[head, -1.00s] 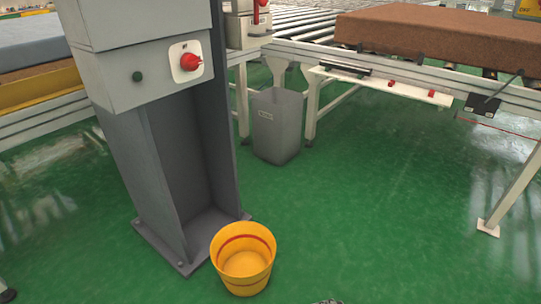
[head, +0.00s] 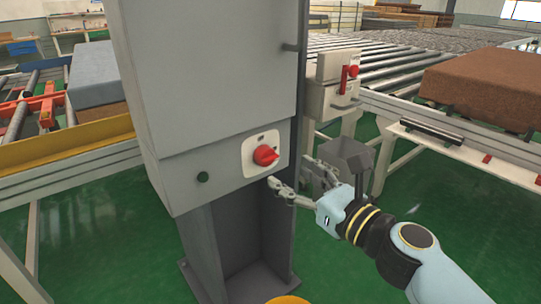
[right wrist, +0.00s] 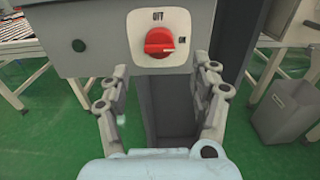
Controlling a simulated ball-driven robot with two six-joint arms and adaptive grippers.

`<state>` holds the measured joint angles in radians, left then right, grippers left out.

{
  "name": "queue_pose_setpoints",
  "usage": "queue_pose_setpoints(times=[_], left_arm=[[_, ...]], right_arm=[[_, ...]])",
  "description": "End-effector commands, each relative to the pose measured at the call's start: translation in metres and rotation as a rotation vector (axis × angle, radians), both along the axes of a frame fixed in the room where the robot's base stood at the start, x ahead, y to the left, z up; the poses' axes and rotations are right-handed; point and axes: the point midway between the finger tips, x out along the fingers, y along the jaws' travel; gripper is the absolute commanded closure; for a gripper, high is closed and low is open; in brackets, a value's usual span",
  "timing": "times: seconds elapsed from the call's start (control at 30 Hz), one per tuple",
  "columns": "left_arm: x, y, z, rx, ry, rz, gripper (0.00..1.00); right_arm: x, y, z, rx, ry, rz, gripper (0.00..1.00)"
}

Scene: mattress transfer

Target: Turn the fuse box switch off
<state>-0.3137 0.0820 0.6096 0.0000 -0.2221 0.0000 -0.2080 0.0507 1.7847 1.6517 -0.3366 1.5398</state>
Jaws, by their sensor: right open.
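The fuse box (head: 200,150) is a grey cabinet on a dark grey post. Its red rotary switch (head: 265,155) sits on a white plate low on the front face. In the right wrist view the switch (right wrist: 159,42) shows OFF marked above and ON at its right; the knob's handle lies roughly level, towards ON. My right gripper (head: 277,190) is open and empty, just below and in front of the switch. In the right wrist view its fingers (right wrist: 160,85) point at the box's lower edge, one each side below the knob. My left gripper is not in view.
A dark round button (head: 203,177) is left of the switch. A small box with a red lever (head: 345,80) stands to the right. A grey bin (right wrist: 283,112) and roller conveyors (head: 400,55) are behind. A yellow bucket (head: 288,300) is at the bottom edge.

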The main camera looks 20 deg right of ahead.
Motion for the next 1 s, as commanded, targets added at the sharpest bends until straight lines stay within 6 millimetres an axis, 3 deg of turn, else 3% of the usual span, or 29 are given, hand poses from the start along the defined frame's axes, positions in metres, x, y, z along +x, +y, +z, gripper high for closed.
queue_pose_setpoints(times=[0.1,0.3,0.73,1.0], left_arm=[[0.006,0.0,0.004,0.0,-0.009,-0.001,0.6],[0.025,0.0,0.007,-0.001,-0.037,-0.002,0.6],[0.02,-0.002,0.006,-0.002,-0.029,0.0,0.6],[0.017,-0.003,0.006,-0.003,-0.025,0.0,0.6]], right_arm=[[0.025,0.009,0.002,0.001,-0.002,0.001,0.37],[0.054,0.02,0.0,-0.001,-0.001,0.001,0.37],[0.066,0.024,-0.001,-0.002,0.0,0.001,0.37],[0.066,0.024,0.0,-0.002,0.0,0.001,0.71]])
